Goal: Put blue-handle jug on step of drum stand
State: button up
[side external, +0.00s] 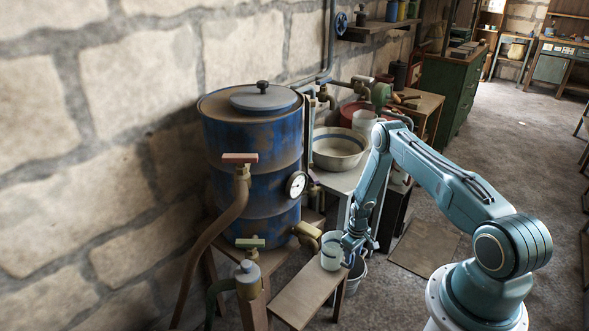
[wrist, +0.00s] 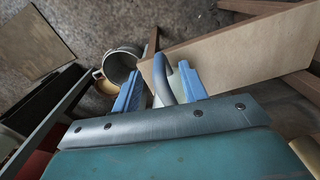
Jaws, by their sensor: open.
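The pale jug (side external: 331,259) stands upright on the wooden step (side external: 294,302) of the drum stand, near the step's right end, in the side view. My gripper (side external: 350,246) is right beside the jug, on its handle side. In the wrist view, my two blue fingers (wrist: 160,88) are apart. A curved grey-blue piece, which looks like the jug's handle (wrist: 163,82), shows between them, with a strip of the pale jug beside it. Most of the jug is hidden there by the fingers and handle. The bare step (wrist: 240,48) extends to the right.
The blue drum (side external: 255,165) with pipes and a gauge (side external: 297,184) stands behind the step. A grey bucket (wrist: 123,64) is on the floor beside the step. A table with a basin (side external: 338,150) stands behind my arm. The floor at right is open.

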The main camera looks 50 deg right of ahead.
jog(key=shift+f, duration=0.95)
